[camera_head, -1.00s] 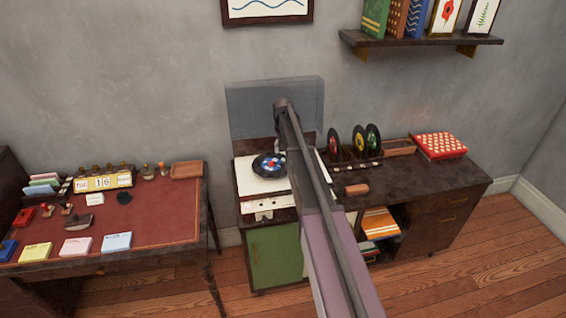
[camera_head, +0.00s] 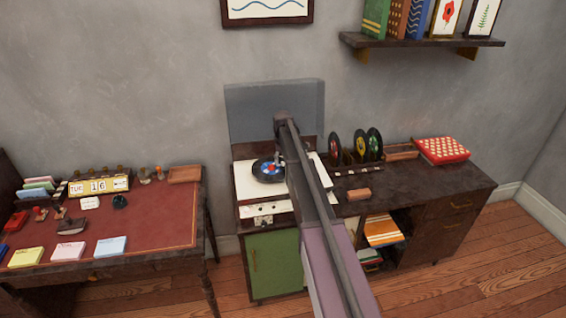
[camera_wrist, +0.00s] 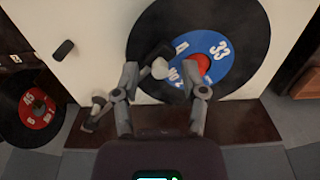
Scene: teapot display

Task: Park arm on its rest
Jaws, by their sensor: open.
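The record player has a white deck (camera_head: 246,187) and a raised clear lid (camera_head: 250,108). A black record (camera_head: 258,177) with a blue and red label lies on it; the record also shows in the wrist view (camera_wrist: 250,55). In the wrist view, the pickup arm's pivot (camera_wrist: 97,102) seems to stand left of my fingers. A black piece (camera_wrist: 147,52), apparently the arm's head, lies over the record. My left finger partly hides the arm between them. My gripper (camera_wrist: 166,85) is open above the record's edge, its fingers apart. I cannot tell whether it touches the arm. The rest is not clear.
Upright records (camera_head: 360,146) stand in a rack right of the player. A red patterned box (camera_head: 443,150) and a brown block (camera_head: 358,193) are on the cabinet (camera_head: 430,190). A desk (camera_head: 150,225) with cards and stamps stands left, across a gap.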

